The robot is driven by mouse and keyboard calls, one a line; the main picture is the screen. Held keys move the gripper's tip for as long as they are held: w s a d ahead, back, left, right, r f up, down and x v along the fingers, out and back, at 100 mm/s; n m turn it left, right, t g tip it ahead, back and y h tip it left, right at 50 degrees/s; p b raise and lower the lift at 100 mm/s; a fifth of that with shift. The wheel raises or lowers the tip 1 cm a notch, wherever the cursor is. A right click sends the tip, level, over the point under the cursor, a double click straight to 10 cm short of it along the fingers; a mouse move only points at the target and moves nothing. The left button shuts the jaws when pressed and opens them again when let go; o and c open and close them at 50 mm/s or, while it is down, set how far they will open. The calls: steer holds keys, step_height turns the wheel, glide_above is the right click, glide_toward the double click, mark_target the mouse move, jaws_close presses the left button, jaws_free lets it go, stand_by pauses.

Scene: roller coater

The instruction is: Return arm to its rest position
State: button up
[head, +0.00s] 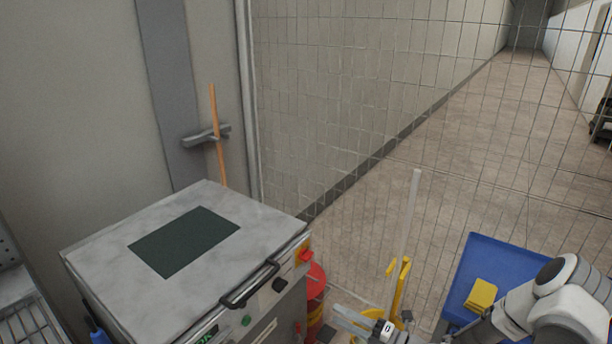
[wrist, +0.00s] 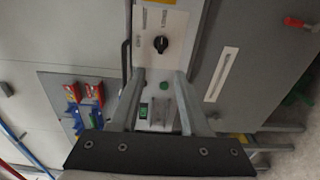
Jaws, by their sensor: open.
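My gripper (head: 345,318) shows at the bottom edge of the head view, right of the machine's front, with my arm reaching in from the lower right. In the wrist view my gripper (wrist: 160,92) has its two fingers apart, with nothing held between them.
The grey-topped machine (head: 270,225) has a black handle (head: 250,285) and a red button (head: 304,256). A red container (head: 315,282), a yellow stand (head: 400,285) and a blue platform (head: 500,255) with a yellow block (head: 481,294) are nearby.

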steer(key=s+a+r+n+g+h+p, duration=0.1)
steer(key=s+a+r+n+g+h, duration=0.2)
steer(key=s+r+n+g, duration=0.55)
steer(key=s+a+r+n+g+h+p, duration=0.1)
steer(key=s+a+r+n+g+h, duration=0.15)
steer(key=r+n, duration=0.95)
steer(key=s+d+r+n+t+h+p, duration=0.1)
steer(key=s+d+r+n+t+h, duration=0.2)
steer(key=s+r+n, duration=0.3)
steer(key=s+d+r+n+t+h, duration=0.3)
steer(key=s+r+n+h, duration=0.3)
steer(key=n, duration=1)
step_height(320, 180, up, 4)
steer(key=shift+d+f+p, duration=0.2)
steer(key=shift+d+p, duration=0.2)
steer(key=shift+d, duration=0.5)
steer(key=shift+a+n, duration=0.15)
steer(key=shift+n, duration=0.2)
